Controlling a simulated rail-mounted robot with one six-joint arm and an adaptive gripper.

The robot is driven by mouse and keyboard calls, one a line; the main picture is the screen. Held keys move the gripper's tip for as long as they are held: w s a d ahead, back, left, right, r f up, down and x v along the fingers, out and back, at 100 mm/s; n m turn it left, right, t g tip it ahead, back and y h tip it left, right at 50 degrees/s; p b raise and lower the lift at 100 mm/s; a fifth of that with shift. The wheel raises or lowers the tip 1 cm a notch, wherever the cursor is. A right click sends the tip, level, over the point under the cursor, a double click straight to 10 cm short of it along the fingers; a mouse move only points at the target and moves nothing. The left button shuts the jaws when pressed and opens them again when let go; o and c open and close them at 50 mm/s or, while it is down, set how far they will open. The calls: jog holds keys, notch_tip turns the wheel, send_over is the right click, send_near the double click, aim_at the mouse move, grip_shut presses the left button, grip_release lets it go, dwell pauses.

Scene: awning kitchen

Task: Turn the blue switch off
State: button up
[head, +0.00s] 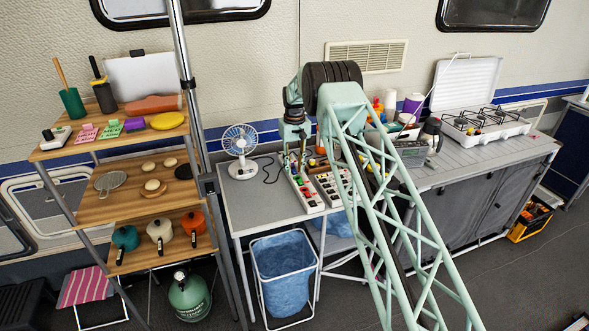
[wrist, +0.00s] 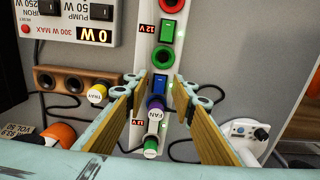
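A pale strip panel with several switches and round sockets (wrist: 146,60) runs up the middle of the wrist view. A blue rocker switch (wrist: 160,84) sits on it, with a small green light beside it. In the head view my gripper (head: 296,160) hangs over the strip (head: 308,195) on the grey table.
A second panel (wrist: 80,22) with a lit 0 W display lies left of the strip, above a socket block and a yellow TRAY plug (wrist: 97,94). A small fan (head: 240,145) stands left on the table (head: 262,212). Shelves and a gas stove (head: 485,122) flank it.

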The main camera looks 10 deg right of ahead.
jog(key=shift+f, duration=0.15)
jog(key=shift+c, duration=0.5)
grip_shut()
jog(key=shift+w+g+p, duration=0.3)
jog(key=shift+g+p, duration=0.1)
jog(key=shift+p, duration=0.2)
jog(key=shift+g+p, duration=0.3)
jog(key=shift+p, duration=0.05)
jog(key=shift+o, duration=0.5)
grip_release()
jog(key=shift+s, duration=0.1)
jog(key=shift+r, duration=0.2)
